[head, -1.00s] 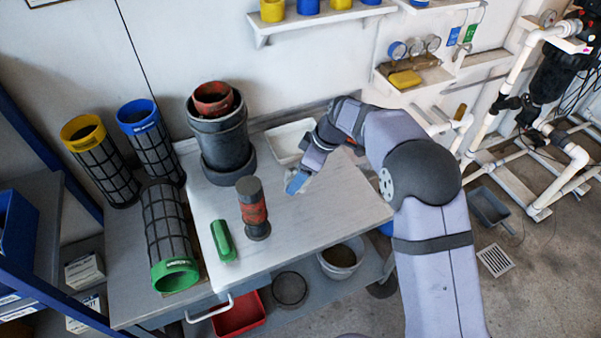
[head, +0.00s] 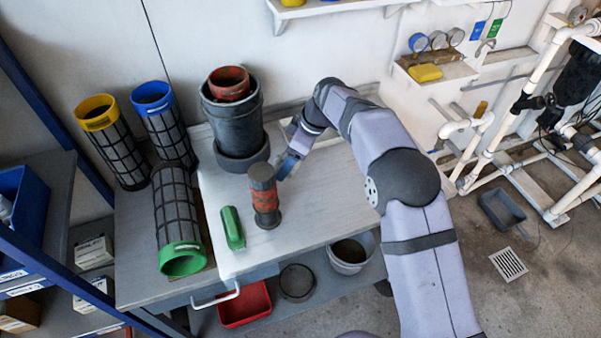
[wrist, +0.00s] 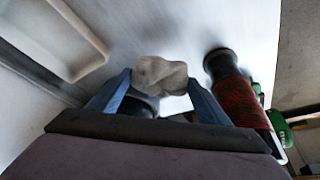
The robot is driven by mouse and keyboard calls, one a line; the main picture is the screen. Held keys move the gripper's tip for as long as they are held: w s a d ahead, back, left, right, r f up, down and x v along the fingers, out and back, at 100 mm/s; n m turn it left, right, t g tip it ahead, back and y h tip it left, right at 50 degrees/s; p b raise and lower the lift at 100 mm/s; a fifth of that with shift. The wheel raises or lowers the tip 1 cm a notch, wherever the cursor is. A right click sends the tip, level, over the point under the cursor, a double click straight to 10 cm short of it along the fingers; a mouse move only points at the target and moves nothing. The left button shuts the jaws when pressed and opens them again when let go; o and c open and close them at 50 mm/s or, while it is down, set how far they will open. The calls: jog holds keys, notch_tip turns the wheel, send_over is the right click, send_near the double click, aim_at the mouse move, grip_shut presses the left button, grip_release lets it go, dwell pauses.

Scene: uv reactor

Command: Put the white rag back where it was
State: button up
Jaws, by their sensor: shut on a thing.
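The white rag (wrist: 160,74) is a crumpled off-white bundle between the two blue fingers of my gripper (wrist: 160,80) in the wrist view. My gripper is shut on it. In the head view my gripper (head: 287,165) is over the white tabletop (head: 318,182), just behind and to the right of a red and dark cylinder (head: 264,197). I cannot make out the rag in the head view. The wrist picture is blurred, so I cannot tell how high the rag is above the table.
A shallow white tray (wrist: 88,32) lies on the table; my arm mostly hides it in the head view. A dark pot (head: 234,125) with a red one inside stands at the back. A green object (head: 232,228) and several mesh filter cylinders (head: 178,210) are to the left.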

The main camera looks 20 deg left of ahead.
aim_at(301, 173)
jog(key=w+m, duration=0.1)
jog(key=w+r+m+t, duration=0.1)
jog(key=w+r+m, duration=0.1)
jog(key=m, duration=0.1)
jog(key=shift+w+d+r+t, duration=0.2)
jog(key=shift+w+d+t, duration=0.1)
jog(key=shift+w, duration=0.1)
jog(key=shift+w+d+r+m+t+h, duration=0.1)
jog(key=shift+w+m+t+h, duration=0.2)
jog(key=shift+m, duration=0.75)
jog(key=shift+w+d+r+m+t+h, duration=0.15)
jog(key=shift+m+t, duration=0.2)
jog(key=shift+m, duration=0.65)
jog(key=shift+w+m+t+h, duration=0.25)
jog(key=shift+m+t, duration=0.1)
jog(key=shift+m, duration=0.7)
jog(key=shift+f+p, duration=1.2)
jog(key=shift+f, duration=3.85)
jog(key=shift+f, duration=0.15)
jog(key=o, duration=1)
